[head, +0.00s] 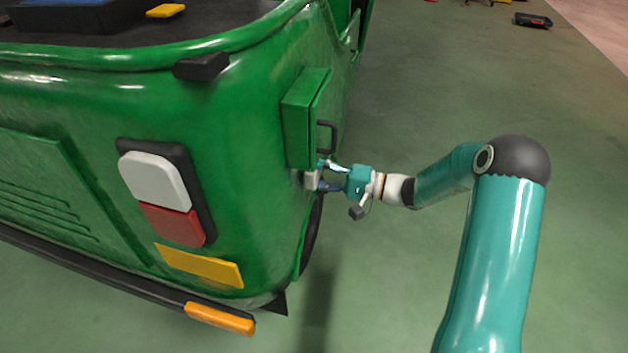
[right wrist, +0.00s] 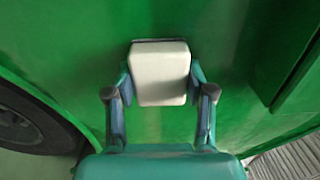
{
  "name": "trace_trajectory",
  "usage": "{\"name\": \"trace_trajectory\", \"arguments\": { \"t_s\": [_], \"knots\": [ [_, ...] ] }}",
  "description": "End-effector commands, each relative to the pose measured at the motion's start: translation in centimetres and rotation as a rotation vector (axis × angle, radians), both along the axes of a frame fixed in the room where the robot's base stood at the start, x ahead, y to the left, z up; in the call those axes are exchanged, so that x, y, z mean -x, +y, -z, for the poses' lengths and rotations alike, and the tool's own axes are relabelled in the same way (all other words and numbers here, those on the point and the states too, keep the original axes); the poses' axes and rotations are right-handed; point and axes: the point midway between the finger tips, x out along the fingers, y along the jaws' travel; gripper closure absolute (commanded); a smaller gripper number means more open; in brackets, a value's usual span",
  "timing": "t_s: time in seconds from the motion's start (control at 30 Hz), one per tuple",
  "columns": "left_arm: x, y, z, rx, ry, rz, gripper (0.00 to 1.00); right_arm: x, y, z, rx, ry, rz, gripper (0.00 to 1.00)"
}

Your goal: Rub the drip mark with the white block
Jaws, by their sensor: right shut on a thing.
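The white block (right wrist: 160,73) is between the fingers of my right gripper (right wrist: 160,95) in the right wrist view. The block's far end is at the green body panel, right against it or very close. In the head view my right gripper (head: 325,177) is at the side of the green rickshaw (head: 260,140), just below a green box, and the pale block (head: 311,179) shows at its fingertips. I see no drip mark; the block or gripper may hide it. My left gripper is not in either view.
The green box (head: 304,117) sticks out from the side above my right gripper, with a dark handle (head: 327,135) beside it. A wheel (right wrist: 35,122) is at the left in the right wrist view. The green floor (head: 420,100) to the right is mostly clear.

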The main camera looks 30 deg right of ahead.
Motion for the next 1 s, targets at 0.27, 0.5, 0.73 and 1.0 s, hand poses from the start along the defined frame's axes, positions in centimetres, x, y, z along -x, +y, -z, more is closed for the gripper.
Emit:
{"name": "trace_trajectory", "arguments": {
  "t_s": [0.27,0.5,0.73,1.0],
  "knots": [
    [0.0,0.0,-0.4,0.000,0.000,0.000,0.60,-0.2,0.1,-1.4,0.001,-0.002,0.000,0.74],
    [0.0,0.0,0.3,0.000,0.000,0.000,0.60,0.4,1.0,-1.3,-0.002,-0.001,-0.001,0.74],
    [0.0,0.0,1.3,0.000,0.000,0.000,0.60,1.7,2.6,-1.3,-0.001,-0.001,-0.003,0.74],
    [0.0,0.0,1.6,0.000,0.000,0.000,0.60,2.4,3.4,-1.6,0.000,-0.001,-0.003,0.74]
  ]
}}
